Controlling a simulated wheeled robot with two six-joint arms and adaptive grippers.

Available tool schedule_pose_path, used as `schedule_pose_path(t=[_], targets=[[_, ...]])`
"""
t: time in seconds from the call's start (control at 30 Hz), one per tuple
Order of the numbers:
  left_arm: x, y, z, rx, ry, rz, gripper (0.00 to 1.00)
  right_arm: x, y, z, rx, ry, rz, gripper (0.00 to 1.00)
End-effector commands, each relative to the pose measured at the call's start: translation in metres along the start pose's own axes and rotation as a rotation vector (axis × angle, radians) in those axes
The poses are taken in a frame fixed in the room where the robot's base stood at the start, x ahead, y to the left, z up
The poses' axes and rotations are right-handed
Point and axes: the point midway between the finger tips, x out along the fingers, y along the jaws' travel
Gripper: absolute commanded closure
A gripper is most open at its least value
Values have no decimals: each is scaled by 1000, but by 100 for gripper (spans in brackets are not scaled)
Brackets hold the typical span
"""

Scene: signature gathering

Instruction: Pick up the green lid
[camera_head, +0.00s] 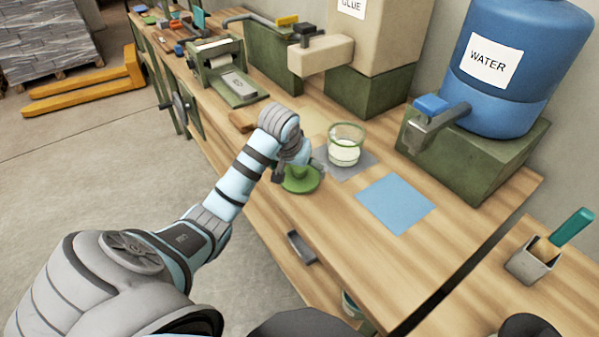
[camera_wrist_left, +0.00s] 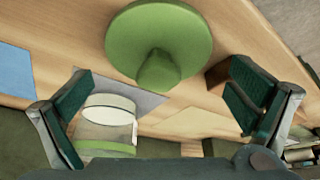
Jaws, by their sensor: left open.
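The green lid (camera_head: 303,186) lies on the wooden bench near its front edge, left of the glass jar (camera_head: 345,147). It is a round disc with a knob in the middle. In the left wrist view the lid (camera_wrist_left: 184,38) shows large at the top, its knob pointing toward the camera. My left gripper (camera_head: 291,168) is over the lid and partly hides it. In the wrist view its fingers (camera_wrist_left: 160,78) are spread wide, one on each side of the knob, with nothing held. My right gripper cannot be made out.
The jar, with whitish contents, stands on a grey mat (camera_head: 363,161) close to my left gripper. A blue mat (camera_head: 396,203) lies to the right. A glue tank (camera_head: 375,35) and a blue water tank (camera_head: 520,60) stand behind. A metal cup (camera_head: 532,262) is at lower right.

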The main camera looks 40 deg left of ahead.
Motion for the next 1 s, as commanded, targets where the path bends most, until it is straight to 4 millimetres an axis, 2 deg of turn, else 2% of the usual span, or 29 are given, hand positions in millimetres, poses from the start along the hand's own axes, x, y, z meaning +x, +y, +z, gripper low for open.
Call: schedule_pose_path(t=[0.1,0.3,0.67,1.0], targets=[[18,0,1,0,-1,0,0,2,0,1,0,-1,0,60],[19,0,0,0,2,1,0,2,1,0,0,0,1,60],[20,1,1,0,-2,3,55,2,1,0,-1,0,2,60],[21,1,2,0,-5,3,57,2,1,0,-1,0,2,60]])
